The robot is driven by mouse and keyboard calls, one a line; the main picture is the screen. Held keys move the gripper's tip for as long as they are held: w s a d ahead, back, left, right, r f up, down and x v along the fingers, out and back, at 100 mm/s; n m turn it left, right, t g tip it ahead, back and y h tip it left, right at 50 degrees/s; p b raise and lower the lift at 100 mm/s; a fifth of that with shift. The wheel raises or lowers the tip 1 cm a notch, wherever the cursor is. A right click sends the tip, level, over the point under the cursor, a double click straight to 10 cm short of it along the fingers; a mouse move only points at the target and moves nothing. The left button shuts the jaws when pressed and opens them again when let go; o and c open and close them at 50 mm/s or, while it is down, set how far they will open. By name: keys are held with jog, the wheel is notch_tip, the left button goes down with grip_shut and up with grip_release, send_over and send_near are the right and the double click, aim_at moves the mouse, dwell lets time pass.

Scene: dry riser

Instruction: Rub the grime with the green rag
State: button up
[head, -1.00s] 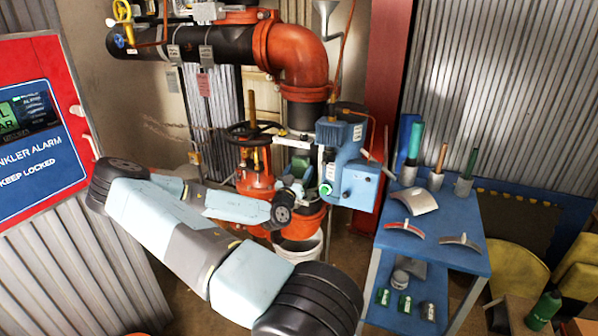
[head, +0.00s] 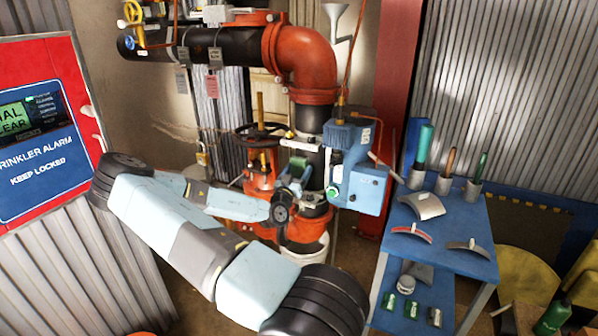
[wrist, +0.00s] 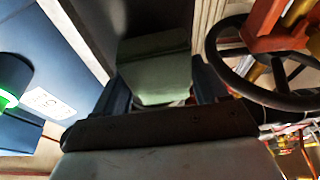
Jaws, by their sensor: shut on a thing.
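My gripper (head: 293,184) is in front of the lower riser pipe, left of the blue box, at the end of my bent arm. In the wrist view my gripper (wrist: 160,88) is shut on the green rag (wrist: 158,72), a pale green block-like pad between the two fingers. The rag (head: 297,168) shows small and dark green in the head view. The black riser pipe (head: 311,120) stands behind it. I cannot make out the grime, and I cannot tell whether the rag touches the pipe.
A blue box (head: 356,170) with a green-lit button is close on the right. A dark handwheel (head: 262,137) is close on the left, also in the wrist view (wrist: 270,97). A blue trolley (head: 450,255) with tools stands right. A white bucket (head: 303,250) is below.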

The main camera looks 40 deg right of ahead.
jog(key=shift+s+d, duration=0.35)
jog(key=shift+s, duration=0.45)
jog(key=shift+s+d, duration=0.35)
jog(key=shift+s, duration=0.45)
jog(key=shift+o, duration=0.2)
jog(key=shift+w+a+r, duration=0.1)
jog(key=shift+w+a, duration=0.1)
jog(key=shift+w, duration=0.5)
jog(key=shift+w+a+f, duration=0.1)
jog(key=shift+w+a, duration=0.15)
jog(key=shift+w, duration=0.4)
jog(key=shift+w+a+r, duration=0.1)
jog(key=shift+w+a, duration=0.1)
jog(key=shift+w, duration=0.5)
jog(key=shift+c, duration=0.9)
jog(key=shift+s+a, duration=0.1)
jog(key=shift+a, duration=0.7)
jog(key=shift+s+a, duration=0.55)
jog(key=shift+a, duration=0.25)
jog(key=shift+c, duration=0.2)
jog(key=shift+s+a, duration=0.3)
jog(key=shift+a, duration=0.3)
jog(key=shift+s+a, duration=0.3)
jog(key=shift+a, duration=0.25)
